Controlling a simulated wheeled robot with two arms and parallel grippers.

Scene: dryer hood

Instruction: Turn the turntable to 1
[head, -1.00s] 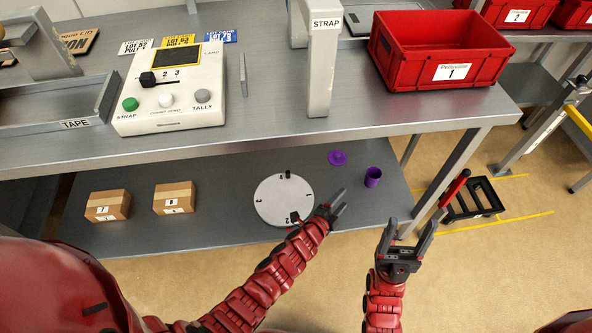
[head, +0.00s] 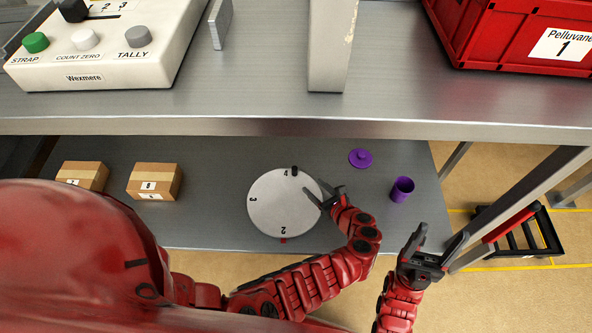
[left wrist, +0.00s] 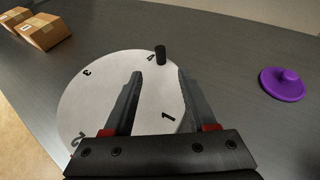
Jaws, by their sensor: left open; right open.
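The turntable (head: 270,205) is a pale round disc on the lower shelf, marked with numerals. In the head view 4 is at the back, 3 at the left and 2 at the front, by a small red mark (head: 283,240). A black peg (head: 294,170) stands at the rim by the 4; it also shows in the left wrist view (left wrist: 160,54). My left gripper (head: 325,197) is open over the turntable's right side, with the 1 (left wrist: 168,118) close to one finger and nothing between the fingers. My right gripper (head: 438,243) is open and empty, right of the shelf's front edge.
The upper bench edge (head: 250,126) overhangs the lower shelf. A purple lid (head: 360,158) and purple cup (head: 402,189) stand right of the turntable. Two cardboard boxes, the nearer one (head: 155,181), sit at the left. Bare shelf lies between boxes and turntable.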

